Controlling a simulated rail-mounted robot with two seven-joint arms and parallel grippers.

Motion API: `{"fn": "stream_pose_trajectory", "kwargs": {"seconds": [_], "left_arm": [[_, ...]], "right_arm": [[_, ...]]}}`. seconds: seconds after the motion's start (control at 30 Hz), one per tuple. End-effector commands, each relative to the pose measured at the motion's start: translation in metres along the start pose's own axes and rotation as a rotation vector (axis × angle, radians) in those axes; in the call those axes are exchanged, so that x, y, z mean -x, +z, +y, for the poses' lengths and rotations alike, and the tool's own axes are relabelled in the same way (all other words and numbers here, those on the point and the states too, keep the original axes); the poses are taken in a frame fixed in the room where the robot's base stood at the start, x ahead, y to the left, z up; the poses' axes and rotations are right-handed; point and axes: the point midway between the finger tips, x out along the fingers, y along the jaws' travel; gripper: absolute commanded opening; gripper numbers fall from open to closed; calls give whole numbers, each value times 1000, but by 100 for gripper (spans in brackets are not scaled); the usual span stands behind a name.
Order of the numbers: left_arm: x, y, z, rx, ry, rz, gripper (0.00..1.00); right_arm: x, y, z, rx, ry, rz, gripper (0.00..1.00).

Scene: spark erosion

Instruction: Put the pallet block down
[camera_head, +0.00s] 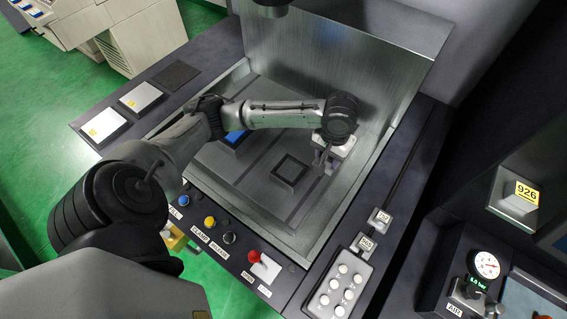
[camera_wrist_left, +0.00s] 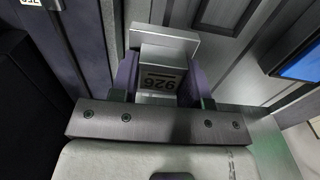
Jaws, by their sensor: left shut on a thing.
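My left gripper (camera_head: 325,160) reaches down into the metal work tank from above. In the left wrist view its two fingers (camera_wrist_left: 160,70) are shut on the pallet block, a silvery block (camera_wrist_left: 165,52) marked 926, which reads upside down. In the head view the block is mostly hidden by the gripper and wrist. A dark square frame (camera_head: 291,170) on the tank floor lies just left of the gripper; part of such a frame shows at the top of the wrist view (camera_wrist_left: 225,12). I cannot tell whether the block touches the floor. My right gripper is not in view.
The tall metal back wall (camera_head: 345,70) stands behind the arm. A blue-topped item (camera_head: 236,137) lies left in the tank. Labelled buttons and a red-topped lever (camera_head: 254,257) line the front edge. A keypad (camera_head: 340,292) and a gauge (camera_head: 486,265) are at right.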

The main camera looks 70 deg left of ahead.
Motion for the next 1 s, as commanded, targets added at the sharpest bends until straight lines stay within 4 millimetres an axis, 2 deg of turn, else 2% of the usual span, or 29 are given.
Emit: {"fn": "stream_pose_trajectory", "kwargs": {"seconds": [0.3, 0.5, 0.7, 1.0], "left_arm": [[-36, 16, -59, 14, -8, -3, 3], [-54, 25, -89, 12, -5, 0, 3], [-64, 28, -104, 12, -2, 0, 3], [-74, 30, -107, 12, 1, 0, 3]], "right_arm": [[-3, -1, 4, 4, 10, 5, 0], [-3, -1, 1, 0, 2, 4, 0], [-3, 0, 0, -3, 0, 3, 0], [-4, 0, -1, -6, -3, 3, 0]]}}
